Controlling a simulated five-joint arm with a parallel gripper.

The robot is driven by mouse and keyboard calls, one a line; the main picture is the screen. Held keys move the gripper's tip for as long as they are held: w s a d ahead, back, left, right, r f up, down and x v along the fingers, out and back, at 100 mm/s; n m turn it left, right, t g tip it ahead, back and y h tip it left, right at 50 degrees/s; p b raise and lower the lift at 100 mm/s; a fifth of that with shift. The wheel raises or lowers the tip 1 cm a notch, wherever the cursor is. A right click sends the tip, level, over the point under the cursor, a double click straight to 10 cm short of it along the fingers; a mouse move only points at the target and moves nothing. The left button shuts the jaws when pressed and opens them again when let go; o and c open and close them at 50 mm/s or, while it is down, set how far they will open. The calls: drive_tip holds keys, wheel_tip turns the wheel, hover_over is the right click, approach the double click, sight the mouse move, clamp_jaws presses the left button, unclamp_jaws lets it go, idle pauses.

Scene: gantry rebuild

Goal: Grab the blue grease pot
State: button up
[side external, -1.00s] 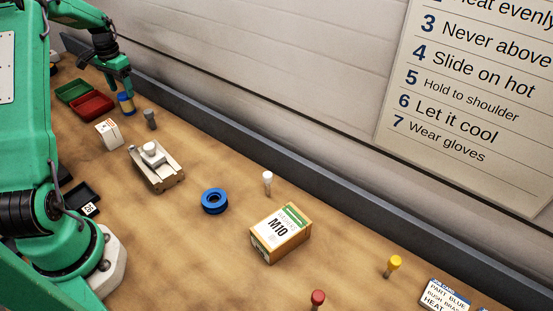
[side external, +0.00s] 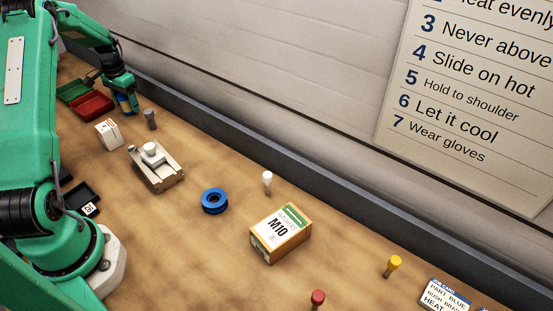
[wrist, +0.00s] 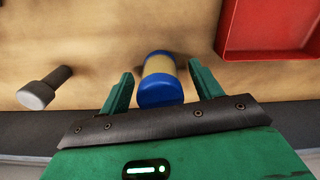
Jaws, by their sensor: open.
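The blue grease pot (wrist: 160,92) is a cylinder with blue ends and a pale yellow band. In the wrist view it stands between the two green fingers of my gripper (wrist: 161,70), with bench showing on both sides of it. The fingers are open and look apart from the pot. In the side view my gripper (side external: 121,82) is down over the pot at the far left end of the bench, and the fingers partly hide the pot (side external: 123,99).
A red tray (side external: 95,103) stands close to the pot, with a green tray (side external: 72,90) beyond it. A grey peg (side external: 150,119) stands on the pot's other side. A small white box (side external: 108,134) and a fixture block (side external: 157,168) are nearer the camera.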

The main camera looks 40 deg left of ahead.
drive_tip(key=shift+c, duration=0.4)
drive_tip(key=c, duration=1)
drive_tip(key=shift+c, duration=0.2)
drive_tip(key=shift+r, duration=0.15)
drive_tip(key=shift+r, duration=0.5)
wheel_tip(320, 180, up, 3)
drive_tip(key=shift+r, duration=0.15)
drive_tip(key=w+d+r, duration=0.3)
drive_tip(key=d+r, duration=0.3)
drive_tip(key=d, duration=0.5)
drive_tip(key=shift+w+r, duration=0.2)
drive_tip(key=shift+r, duration=0.05)
drive_tip(key=shift+d, duration=0.1)
